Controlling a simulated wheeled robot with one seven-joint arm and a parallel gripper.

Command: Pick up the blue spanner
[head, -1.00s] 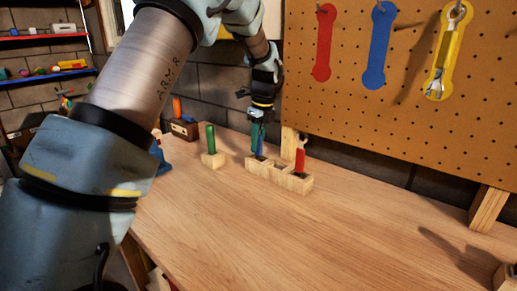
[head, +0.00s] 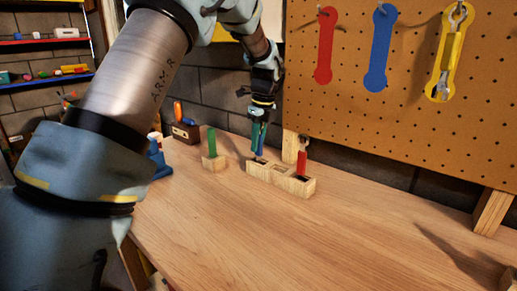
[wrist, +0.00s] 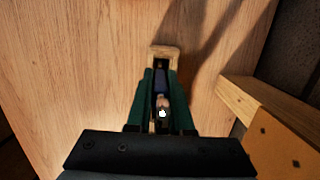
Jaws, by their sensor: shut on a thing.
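The blue spanner (wrist: 160,82) stands upright between my gripper's green fingers in the wrist view, its metal head toward the camera. My gripper (head: 259,140) is shut on it, above the left end of a long wooden holder block (head: 308,187). A narrow strip of the blue handle (head: 262,146) shows beside the fingers in the head view. The fingers hide most of the spanner, and I cannot tell whether its lower end is clear of the slot. The holder block's end (wrist: 165,53) also shows in the wrist view.
A red spanner (head: 302,163) stands in the block's right end. A green-handled tool (head: 211,143) stands in a small block to the left. The pegboard (head: 420,130) behind carries red, blue and yellow spanner shapes. The bench front (head: 330,240) is clear.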

